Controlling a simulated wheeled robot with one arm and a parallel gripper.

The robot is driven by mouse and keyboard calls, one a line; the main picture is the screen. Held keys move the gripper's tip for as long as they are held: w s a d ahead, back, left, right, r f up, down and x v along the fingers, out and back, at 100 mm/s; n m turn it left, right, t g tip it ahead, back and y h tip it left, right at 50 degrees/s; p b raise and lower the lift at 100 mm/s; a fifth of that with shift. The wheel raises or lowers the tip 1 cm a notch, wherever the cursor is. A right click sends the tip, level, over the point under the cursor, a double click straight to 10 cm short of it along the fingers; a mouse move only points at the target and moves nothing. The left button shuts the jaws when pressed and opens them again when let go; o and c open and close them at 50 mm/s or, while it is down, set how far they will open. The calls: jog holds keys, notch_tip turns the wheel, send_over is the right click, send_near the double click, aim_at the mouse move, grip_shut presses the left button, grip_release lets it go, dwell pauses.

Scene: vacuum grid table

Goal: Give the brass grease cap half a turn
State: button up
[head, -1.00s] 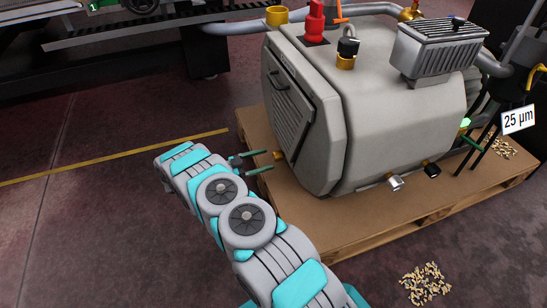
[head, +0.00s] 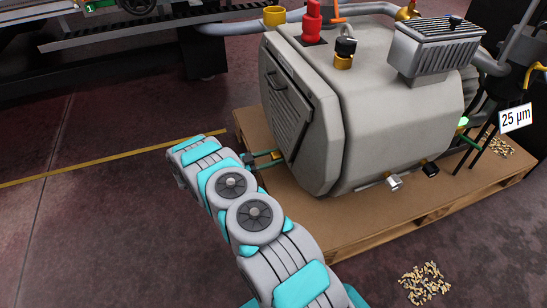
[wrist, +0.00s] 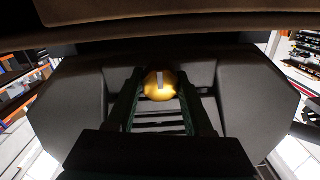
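The brass grease cap (wrist: 153,90) is a round golden knob with a pale upright bar mark on its face, low on the grey housing (head: 395,115). In the wrist view it sits between the two dark green fingers of my gripper (wrist: 160,78). The fingers stand on its left and right with what looks like a narrow gap each side, so the gripper looks open around it. In the head view my gripper (head: 264,159) is at the louvred end of the housing, and the cap is mostly hidden there by the fingers.
The housing stands on a cardboard-topped wooden pallet (head: 400,214). A red fitting (head: 312,22) and a black-topped brass fitting (head: 344,52) are on top. A "25 µm" sign (head: 516,118) hangs at right. Wood pellets (head: 425,283) lie on the floor. The floor at left is clear.

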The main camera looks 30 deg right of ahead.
grip_shut()
jog(key=shift+m, duration=0.4)
